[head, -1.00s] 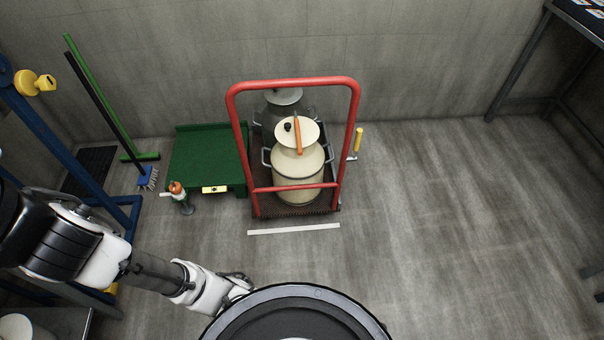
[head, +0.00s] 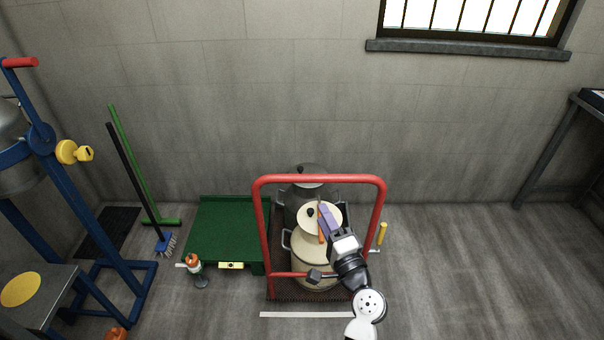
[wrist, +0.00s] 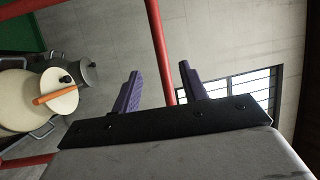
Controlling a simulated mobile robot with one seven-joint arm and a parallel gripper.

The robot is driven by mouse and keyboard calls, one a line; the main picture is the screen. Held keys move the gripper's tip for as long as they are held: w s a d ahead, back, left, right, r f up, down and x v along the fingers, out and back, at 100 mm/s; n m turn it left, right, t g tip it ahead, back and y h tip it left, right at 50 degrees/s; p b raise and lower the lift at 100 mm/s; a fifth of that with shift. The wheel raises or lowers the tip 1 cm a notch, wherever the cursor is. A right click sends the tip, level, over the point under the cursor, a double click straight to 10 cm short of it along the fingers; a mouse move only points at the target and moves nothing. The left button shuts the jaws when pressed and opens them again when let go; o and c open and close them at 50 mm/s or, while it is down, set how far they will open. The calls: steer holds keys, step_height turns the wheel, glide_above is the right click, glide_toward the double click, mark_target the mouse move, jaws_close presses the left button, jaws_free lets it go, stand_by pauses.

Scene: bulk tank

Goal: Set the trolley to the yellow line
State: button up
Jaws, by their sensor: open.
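The trolley has a red tubular handle frame (head: 320,179) and a dark, low deck (head: 310,297). A white line (head: 307,315) lies on the floor just in front of the deck; I see no yellow line. My gripper (head: 326,214) appears in front of the trolley, inside the outline of its handle frame. In the wrist view, my gripper (wrist: 160,86) is open, and a red handle tube (wrist: 159,45) shows between its purple fingers. I cannot tell how far off the tube is.
A yellow-gripped lever (head: 382,233) is at the trolley's right. A blue frame (head: 95,240) and brooms stand at left. The floor at right (head: 460,270) is clear.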

mark_target(306, 181)
steer(key=p+x, duration=0.4)
steer(key=x, duration=0.8)
steer(key=shift+w+r, duration=0.15)
steer(key=shift+w+a, duration=0.25)
steer(key=shift+w, duration=0.3)
jaws_close()
